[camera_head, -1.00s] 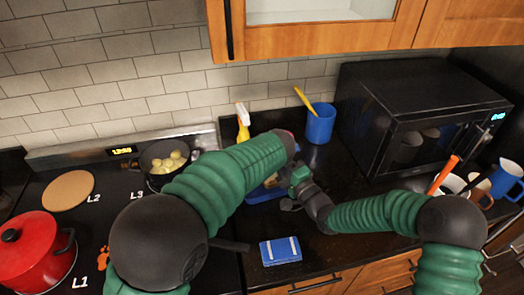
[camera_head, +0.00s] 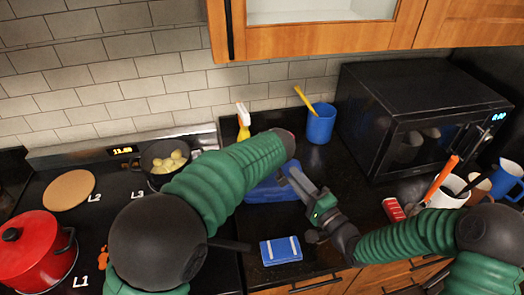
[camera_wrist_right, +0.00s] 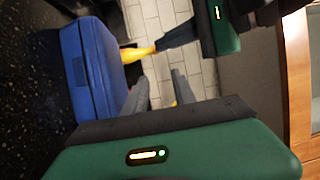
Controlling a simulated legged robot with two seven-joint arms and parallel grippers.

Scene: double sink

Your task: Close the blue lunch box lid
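The blue lunch box (camera_head: 270,192) sits on the dark counter, partly hidden behind my left arm. In the right wrist view the blue lunch box (camera_wrist_right: 88,72) stands at the left; its lid looks down, with a seam along its side. My right gripper (camera_head: 292,177) is beside the box's right part in the head view. In the right wrist view my right gripper (camera_wrist_right: 160,76) has its fingers apart with nothing between them, just beside the lid. My left gripper is hidden behind its arm in the head view; part of it (camera_wrist_right: 215,25) shows at the top of the right wrist view.
A smaller blue case (camera_head: 281,251) lies at the counter's front edge. A yellow spray bottle (camera_head: 243,125) and a blue cup (camera_head: 320,124) stand at the back. A microwave (camera_head: 420,115), a red can (camera_head: 393,209) and mugs (camera_head: 506,181) are at the right. The stove is left.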

